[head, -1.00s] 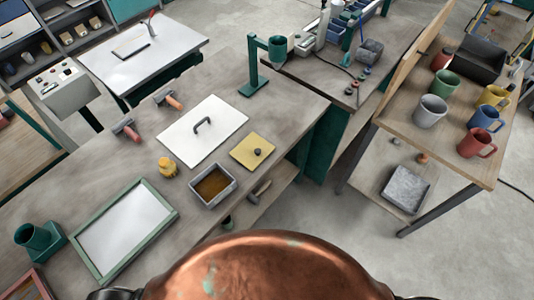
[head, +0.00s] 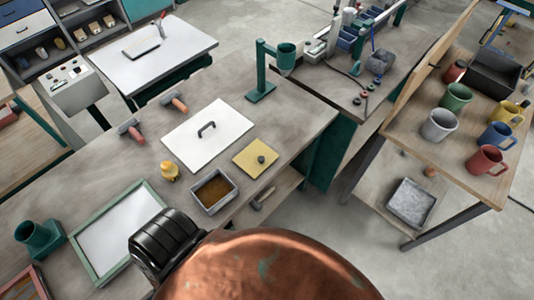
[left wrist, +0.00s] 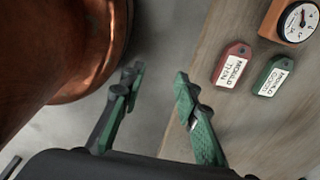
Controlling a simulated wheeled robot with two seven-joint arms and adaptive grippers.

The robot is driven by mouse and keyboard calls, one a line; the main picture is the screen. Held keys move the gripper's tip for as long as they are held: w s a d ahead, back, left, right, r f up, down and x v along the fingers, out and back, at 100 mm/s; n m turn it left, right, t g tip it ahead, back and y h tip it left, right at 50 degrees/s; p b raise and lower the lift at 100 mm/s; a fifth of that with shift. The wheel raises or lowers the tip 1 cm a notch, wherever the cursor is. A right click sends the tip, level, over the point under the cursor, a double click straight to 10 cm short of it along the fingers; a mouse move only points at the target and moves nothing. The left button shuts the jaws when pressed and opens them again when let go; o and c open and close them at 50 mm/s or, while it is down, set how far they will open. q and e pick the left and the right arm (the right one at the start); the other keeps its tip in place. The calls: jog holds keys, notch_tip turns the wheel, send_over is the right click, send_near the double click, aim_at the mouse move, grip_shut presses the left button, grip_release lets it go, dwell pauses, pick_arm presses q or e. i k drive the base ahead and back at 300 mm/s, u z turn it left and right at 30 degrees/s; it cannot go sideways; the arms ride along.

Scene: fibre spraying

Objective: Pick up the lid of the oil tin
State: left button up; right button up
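A yellow square plate with a dark knob (head: 255,158), which looks like the lid of the oil tin, lies flat on the workbench in the head view. Just left of it stands an open grey rectangular tin (head: 230,197) with brown contents; the two are apart. My left gripper (left wrist: 158,72) shows in the left wrist view with its two green fingers spread and nothing between them. Its fingers do not show in the head view, where only a black part of my left arm appears. My right gripper is not in view.
Several mugs stand on the right table. Red (left wrist: 233,62) and green (left wrist: 274,76) tags lie near the left gripper.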

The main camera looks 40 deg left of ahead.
aim_at(257, 157)
jog(key=i, duration=0.95)
jog(key=u, duration=2)
